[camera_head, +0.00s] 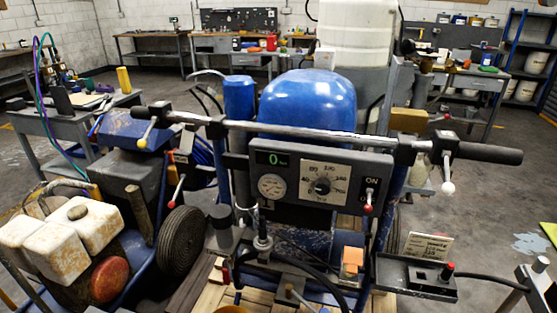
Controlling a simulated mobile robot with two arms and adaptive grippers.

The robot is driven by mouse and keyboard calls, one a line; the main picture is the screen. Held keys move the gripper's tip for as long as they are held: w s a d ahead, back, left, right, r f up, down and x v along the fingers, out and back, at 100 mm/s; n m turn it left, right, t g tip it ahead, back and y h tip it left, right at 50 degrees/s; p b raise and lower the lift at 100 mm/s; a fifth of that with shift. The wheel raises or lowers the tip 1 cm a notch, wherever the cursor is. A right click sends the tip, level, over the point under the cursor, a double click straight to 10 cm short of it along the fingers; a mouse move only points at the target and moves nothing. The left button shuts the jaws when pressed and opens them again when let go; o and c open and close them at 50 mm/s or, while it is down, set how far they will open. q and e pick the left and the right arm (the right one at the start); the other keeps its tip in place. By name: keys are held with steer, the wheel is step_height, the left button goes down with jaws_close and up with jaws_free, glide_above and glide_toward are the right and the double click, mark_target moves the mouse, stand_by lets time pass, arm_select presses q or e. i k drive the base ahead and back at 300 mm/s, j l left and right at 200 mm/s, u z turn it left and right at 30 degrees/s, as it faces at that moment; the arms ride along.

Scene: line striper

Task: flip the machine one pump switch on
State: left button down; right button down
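A line striper with a blue tank (308,100) stands in the middle, with a handlebar (290,132) across its front. Below the bar is a dark control panel (345,172) with a green "0" readout (272,158), a round gauge (271,186) and a black dial (321,186). At the panel's right end, under the word "ON", a red-tipped toggle switch (368,207) has its tip hanging down. I see no label naming it as the pump switch or naming this as machine one. Neither of my grippers is in view.
A yellow-tipped lever (143,142) and a white-tipped lever (447,188) hang from the bar. A red-tipped lever (175,192) stands left of the panel. Rusty white containers (65,235) crowd the lower left. A box with a red knob (448,268) sits lower right.

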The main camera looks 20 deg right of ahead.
mark_target(368, 208)
steer(key=z, duration=1.2)
steer(key=k+l, duration=0.05)
steer(key=l, duration=0.05)
